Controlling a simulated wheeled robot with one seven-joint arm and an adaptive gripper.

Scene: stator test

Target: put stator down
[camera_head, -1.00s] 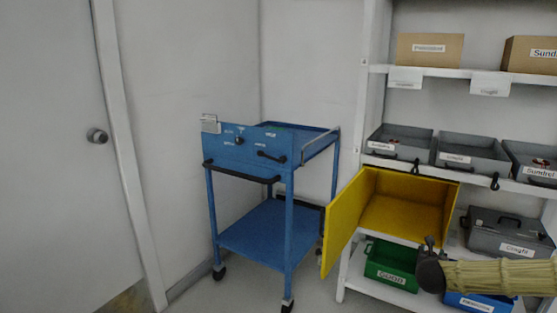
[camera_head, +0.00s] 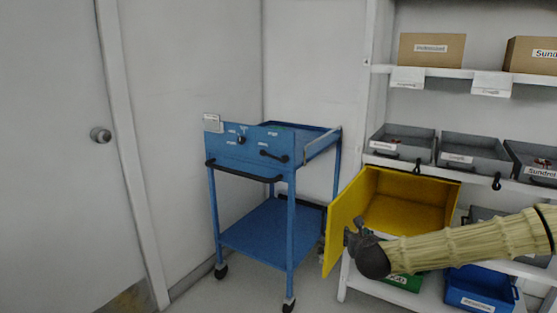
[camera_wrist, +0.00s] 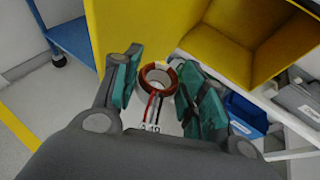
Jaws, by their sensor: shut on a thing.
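The stator (camera_wrist: 158,80) is a copper-coloured ring with red, black and white leads and a white tag. It sits between the fingers of my gripper (camera_wrist: 157,82) in the wrist view, and the gripper is shut on it. In the head view my gripper (camera_head: 358,243) is in front of the open door of the yellow cabinet (camera_head: 411,187). The stator cannot be made out clearly in the head view.
The blue trolley (camera_head: 262,238) stands left of the yellow cabinet. Grey bins (camera_head: 470,153) fill the shelf above. A green bin (camera_head: 405,281) and a blue bin (camera_head: 481,290) are below. Floor shows around the trolley.

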